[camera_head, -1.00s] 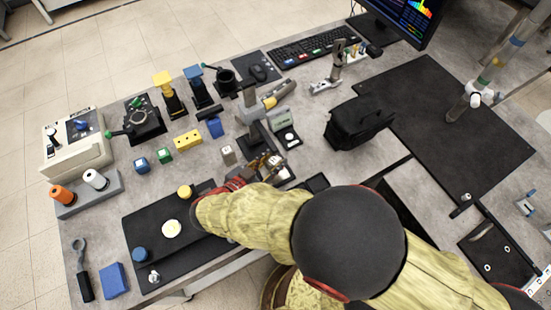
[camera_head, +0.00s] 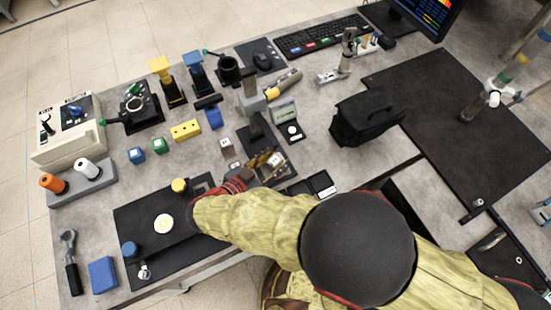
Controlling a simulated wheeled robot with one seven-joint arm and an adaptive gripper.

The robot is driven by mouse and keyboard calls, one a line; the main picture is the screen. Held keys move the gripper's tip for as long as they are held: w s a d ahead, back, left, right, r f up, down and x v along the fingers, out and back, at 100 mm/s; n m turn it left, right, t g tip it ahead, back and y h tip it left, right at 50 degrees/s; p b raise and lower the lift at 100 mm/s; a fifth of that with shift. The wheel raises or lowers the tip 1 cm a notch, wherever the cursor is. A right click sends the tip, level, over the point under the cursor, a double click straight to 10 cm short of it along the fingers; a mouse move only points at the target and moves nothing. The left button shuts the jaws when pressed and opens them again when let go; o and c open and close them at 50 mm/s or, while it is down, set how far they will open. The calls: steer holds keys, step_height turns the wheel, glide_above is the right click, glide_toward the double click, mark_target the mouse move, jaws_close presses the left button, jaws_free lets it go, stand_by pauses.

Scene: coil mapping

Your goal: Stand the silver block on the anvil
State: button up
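A small upright silver-grey block (camera_head: 227,147) with a dark mark stands on the bench, left of my gripper. My gripper (camera_head: 268,163) is low over the bench at the end of my yellow-sleeved arm, just in front of a grey column stand (camera_head: 251,98) with a dark base. A second pale block (camera_head: 276,160) with a dark mark shows at my fingers. I cannot tell whether they grip it or it lies behind them. The fingers are small and overlap dark parts, so their opening is unclear. I cannot pick out the anvil with certainty; it may be part of this stand.
A grey instrument (camera_head: 284,112) with a round white face stands right of the column. A black bag (camera_head: 368,118) stands right. A black mat (camera_head: 150,225) lies front left.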

steer(key=shift+o, duration=0.7)
steer(key=shift+r, duration=0.15)
steer(key=p+v, duration=0.4)
steer(key=v, duration=0.7)
steer(key=shift+s+a, duration=0.15)
steer(key=shift+s+a+r, duration=0.1)
steer(key=shift+s+a, duration=0.1)
steer(key=shift+s, duration=0.05)
